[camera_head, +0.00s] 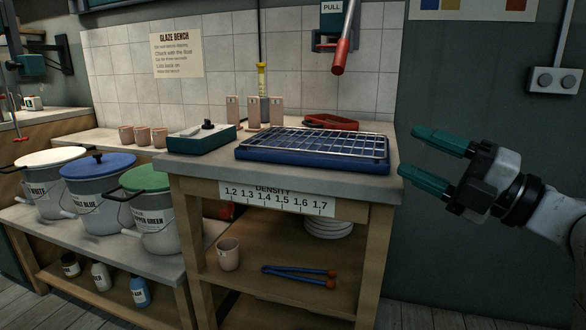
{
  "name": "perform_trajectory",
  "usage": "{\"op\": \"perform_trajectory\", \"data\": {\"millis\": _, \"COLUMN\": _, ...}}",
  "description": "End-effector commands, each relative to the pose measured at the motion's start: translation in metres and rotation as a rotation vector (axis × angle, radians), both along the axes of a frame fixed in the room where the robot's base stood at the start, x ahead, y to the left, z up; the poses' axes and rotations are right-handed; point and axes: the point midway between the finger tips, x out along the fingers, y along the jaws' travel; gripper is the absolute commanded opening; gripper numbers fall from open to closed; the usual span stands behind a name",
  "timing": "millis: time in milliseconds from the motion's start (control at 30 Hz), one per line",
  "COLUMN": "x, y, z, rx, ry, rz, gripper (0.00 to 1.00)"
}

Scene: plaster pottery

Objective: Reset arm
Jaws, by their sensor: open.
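My gripper (421,158) is at the right of the view, with two teal fingers pointing left. The fingers are apart, with nothing between them. It hangs in the air beside the right end of the glaze bench (290,181), and it appears apart from it. My arm comes in from the right edge.
A wire rack on a blue tray (309,160) lies on the bench, beside a teal box (202,137). A red-handled pull lever (343,54) hangs above. Lidded buckets (152,205) stand at left. Blue tongs (298,271) lie on the lower shelf. The wall behind my gripper is mostly bare.

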Motion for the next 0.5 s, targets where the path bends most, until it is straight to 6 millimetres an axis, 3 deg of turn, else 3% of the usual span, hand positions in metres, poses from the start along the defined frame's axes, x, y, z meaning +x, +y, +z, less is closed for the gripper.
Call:
{"op": "perform_trajectory", "data": {"millis": 167, "x": 0.007, "y": 0.001, "z": -0.075, "rx": 0.088, "ry": 0.289, "rz": -0.034, "gripper": 0.57}}
{"op": "perform_trajectory", "data": {"millis": 267, "x": 0.005, "y": 0.001, "z": -0.133, "rx": 0.158, "ry": 0.508, "rz": -0.076, "gripper": 0.57}}
{"op": "perform_trajectory", "data": {"millis": 367, "x": -0.006, "y": 0.0, "z": -0.198, "rx": 0.242, "ry": 0.758, "rz": -0.142, "gripper": 0.57}}
{"op": "perform_trajectory", "data": {"millis": 500, "x": -0.038, "y": -0.004, "z": -0.289, "rx": 0.369, "ry": 1.11, "rz": -0.277, "gripper": 0.57}}
